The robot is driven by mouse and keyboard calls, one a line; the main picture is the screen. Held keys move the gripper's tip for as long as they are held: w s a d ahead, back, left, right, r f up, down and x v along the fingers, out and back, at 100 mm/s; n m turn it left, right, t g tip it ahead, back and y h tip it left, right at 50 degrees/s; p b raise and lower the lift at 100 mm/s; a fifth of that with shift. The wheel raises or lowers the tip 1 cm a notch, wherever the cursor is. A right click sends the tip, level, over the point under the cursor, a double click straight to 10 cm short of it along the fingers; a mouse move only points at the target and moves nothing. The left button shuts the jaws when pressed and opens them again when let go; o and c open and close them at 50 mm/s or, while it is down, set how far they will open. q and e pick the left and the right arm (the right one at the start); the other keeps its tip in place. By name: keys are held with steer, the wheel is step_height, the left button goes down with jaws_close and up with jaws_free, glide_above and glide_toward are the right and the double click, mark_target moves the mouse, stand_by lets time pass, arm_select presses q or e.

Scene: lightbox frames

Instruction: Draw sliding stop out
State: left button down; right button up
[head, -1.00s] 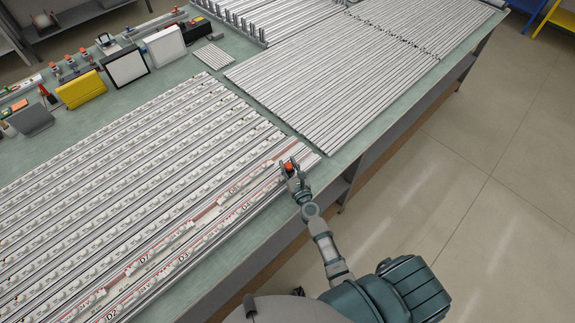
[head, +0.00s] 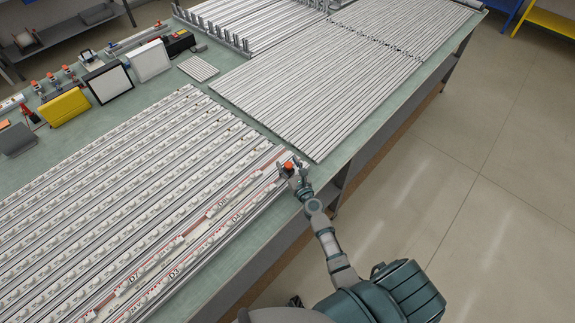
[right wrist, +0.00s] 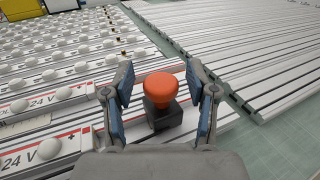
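The sliding stop has an orange-red rounded knob on a dark block. It shows in the right wrist view (right wrist: 162,92) and small in the head view (head: 288,167). It is at the far end of the white, red-lined lightbox frames (head: 170,262). My right gripper (head: 291,172) is at the stop. In the right wrist view the two blue-padded fingers (right wrist: 163,100) stand apart on either side of the knob, with a gap visible on each side. The stop's lower part is partly hidden by the gripper body. My left gripper is not in view.
Rows of frames with white lamps (head: 120,170) cover the near table. Bare slatted profiles (head: 345,90) lie beyond a narrow green gap. Boxes, including a yellow case (head: 64,107), stand at the back left. Floor (head: 470,180) is open to the right.

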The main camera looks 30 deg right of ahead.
steer(key=s, duration=1.2)
steer(key=shift+a, duration=0.35)
